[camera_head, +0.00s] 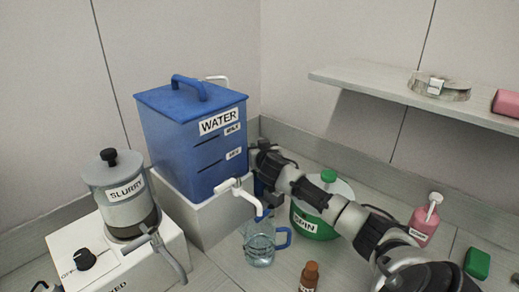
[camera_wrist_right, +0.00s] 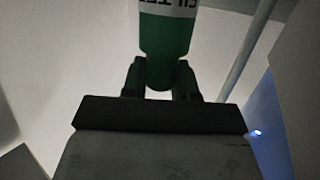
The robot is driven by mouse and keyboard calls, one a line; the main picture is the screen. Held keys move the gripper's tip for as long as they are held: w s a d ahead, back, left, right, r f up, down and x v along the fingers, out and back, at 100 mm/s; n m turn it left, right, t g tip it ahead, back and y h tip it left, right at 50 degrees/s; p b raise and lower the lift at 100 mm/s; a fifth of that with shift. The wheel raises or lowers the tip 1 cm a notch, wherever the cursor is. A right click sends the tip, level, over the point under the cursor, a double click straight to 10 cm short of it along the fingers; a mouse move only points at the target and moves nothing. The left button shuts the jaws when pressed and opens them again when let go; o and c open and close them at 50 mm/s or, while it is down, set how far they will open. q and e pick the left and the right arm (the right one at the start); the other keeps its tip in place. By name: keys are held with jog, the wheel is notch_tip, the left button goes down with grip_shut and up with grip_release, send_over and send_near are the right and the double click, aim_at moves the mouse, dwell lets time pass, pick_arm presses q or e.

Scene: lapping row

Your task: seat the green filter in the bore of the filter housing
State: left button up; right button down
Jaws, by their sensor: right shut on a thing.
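My right arm reaches in from the right in the head view, and its gripper (camera_head: 262,172) is at the right side of the blue WATER tank (camera_head: 180,135). In the right wrist view the gripper (camera_wrist_right: 161,80) is shut on the green filter (camera_wrist_right: 165,40). The filter has a white band with dark lettering, upside down in this view. In the head view I cannot make out the filter. I cannot make out the filter housing or its bore for certain in either view. My left gripper is not in view.
A clear jug (camera_head: 259,245) stands under the tank's white tap (camera_head: 238,190). A green-and-white SPIN container (camera_head: 314,226) is behind my right arm. A SLURRY pot (camera_head: 122,195) stands at left, a brown bottle (camera_head: 309,277) in front. A wall shelf (camera_head: 370,80) overhangs the right side.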

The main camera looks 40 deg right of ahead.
jog(key=shift+f, duration=0.25)
jog(key=c, duration=0.9)
grip_release()
jog(key=shift+o, duration=0.2)
jog(key=shift+r+p, duration=0.45)
jog(key=shift+r, duration=0.25)
jog(key=shift+s+a, duration=0.15)
jog(key=shift+s, duration=0.05)
jog(key=b+v, duration=0.1)
jog(key=v, duration=1)
jog(key=shift+s, duration=0.25)
jog(key=shift+a+r, duration=0.1)
